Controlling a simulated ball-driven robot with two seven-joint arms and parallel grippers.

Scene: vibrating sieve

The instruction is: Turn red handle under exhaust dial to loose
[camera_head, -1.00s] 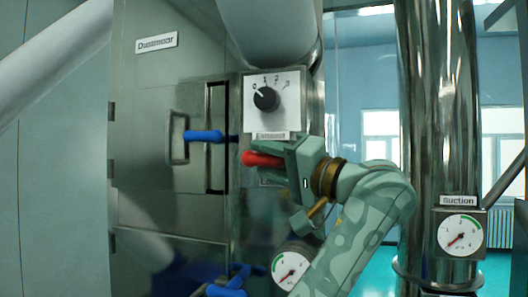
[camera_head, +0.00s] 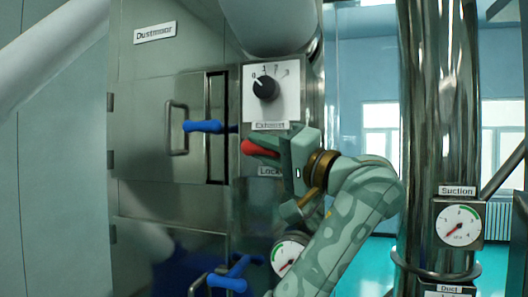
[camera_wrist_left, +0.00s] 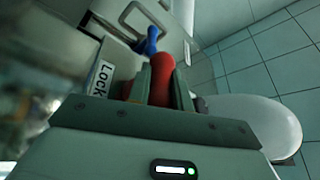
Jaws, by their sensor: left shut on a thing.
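The red handle (camera_head: 258,148) sticks out to the left from my left gripper (camera_head: 278,150), just below the exhaust dial (camera_head: 265,88) and its "Exhaust" label. A "Lock" label (camera_head: 269,171) sits just under the handle. My left gripper is shut on the handle, and its fingers hide the handle's right part. The handle tilts, with its free left end slightly higher. In the left wrist view, the red handle (camera_wrist_left: 161,78) stands between the two fingers, with the "Lock" label (camera_wrist_left: 103,78) to the left. My right gripper is not in view.
A blue handle (camera_head: 203,126) is on the cabinet door (camera_head: 160,190) to the left, beside a metal pull. Another blue handle (camera_head: 230,282) is below. A round gauge (camera_head: 287,255) sits behind my forearm. A steel pipe (camera_head: 455,120) with a suction gauge (camera_head: 458,223) stands right.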

